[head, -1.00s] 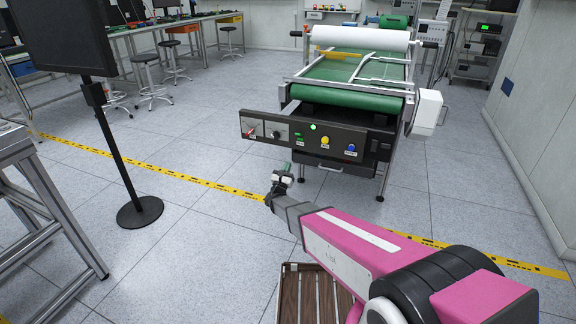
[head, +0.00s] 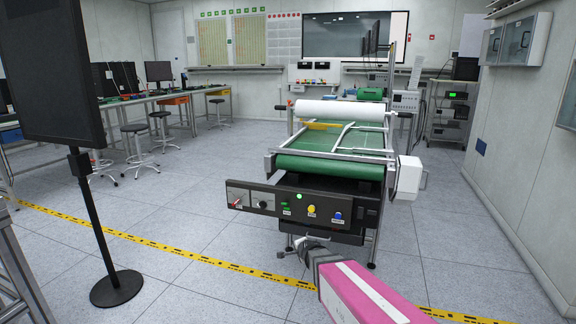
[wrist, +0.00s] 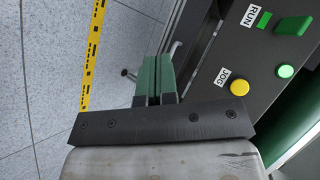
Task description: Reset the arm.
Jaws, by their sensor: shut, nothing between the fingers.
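My pink arm reaches in from the lower right in the head view. My gripper (head: 312,240) is at its far end, just in front of the lower part of the machine's control panel (head: 262,200). In the wrist view my gripper (wrist: 157,62) shows two green fingers side by side, shut with nothing between them. The panel (wrist: 212,60) is to the right of the fingers there, with a green RUN switch (wrist: 294,26) and a yellow JOG button (wrist: 239,87). I cannot tell whether the gripper touches the machine.
The conveyor machine has a green belt (head: 330,166) and a white roll (head: 340,110). A dark screen on a stand (head: 98,220) is at the left. A yellow floor stripe (head: 190,255) crosses the floor. Open floor lies left of the machine.

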